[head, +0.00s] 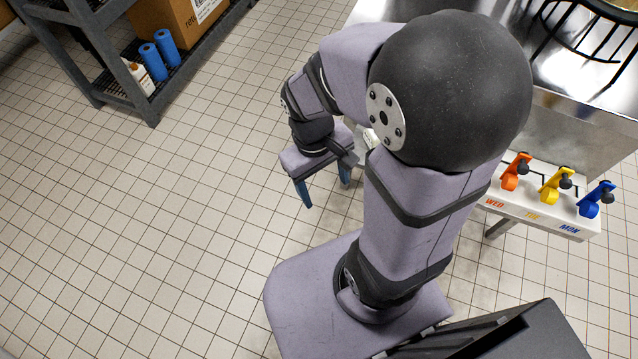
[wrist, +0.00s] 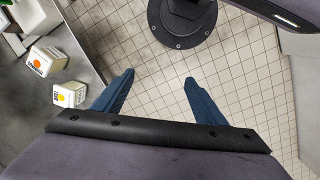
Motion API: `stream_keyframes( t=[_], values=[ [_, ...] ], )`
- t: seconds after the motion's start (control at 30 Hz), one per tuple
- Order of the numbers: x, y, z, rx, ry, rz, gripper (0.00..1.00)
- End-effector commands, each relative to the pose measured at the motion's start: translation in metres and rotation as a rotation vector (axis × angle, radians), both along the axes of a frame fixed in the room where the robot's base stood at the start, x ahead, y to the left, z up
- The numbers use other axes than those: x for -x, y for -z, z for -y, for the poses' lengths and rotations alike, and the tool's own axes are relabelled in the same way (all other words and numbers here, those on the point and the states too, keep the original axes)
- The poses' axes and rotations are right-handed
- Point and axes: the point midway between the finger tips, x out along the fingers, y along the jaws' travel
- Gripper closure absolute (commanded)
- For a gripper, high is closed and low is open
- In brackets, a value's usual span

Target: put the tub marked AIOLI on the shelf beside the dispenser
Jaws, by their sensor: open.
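My gripper (head: 326,196) is open and empty, its two blue fingers pointing down over the tiled floor. In the wrist view, the open gripper (wrist: 160,76) has only floor between its fingertips. Two white tubs stand on a steel surface to its left: one with an orange label (wrist: 47,60), and nearer, one with a yellow label (wrist: 69,94). Their lettering is too small to read, so I cannot tell which is AIOLI. A white unit with orange, yellow and blue levers (head: 540,200) hangs at the counter's right, possibly the dispenser. The shelf beside it cannot be made out.
The steel counter (head: 590,90) runs along the upper right, with a black wire stand (head: 590,30) on it; my arm hides part of it. A grey rack (head: 150,108) with blue rolls and a cardboard box (head: 180,20) stands upper left. The left floor is clear.

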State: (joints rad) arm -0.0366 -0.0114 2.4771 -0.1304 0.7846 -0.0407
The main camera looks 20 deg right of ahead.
Motion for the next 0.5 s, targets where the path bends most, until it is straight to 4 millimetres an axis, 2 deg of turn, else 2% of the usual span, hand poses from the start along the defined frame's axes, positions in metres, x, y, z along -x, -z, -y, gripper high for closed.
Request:
stream_keyframes(
  t=[0.2, 0.5],
  values=[
    [0.003, -0.008, -0.013, -0.077, 0.154, 0.099, 0.35],
    [0.003, -0.009, -0.015, -0.088, 0.174, 0.111, 0.35]
  ],
)
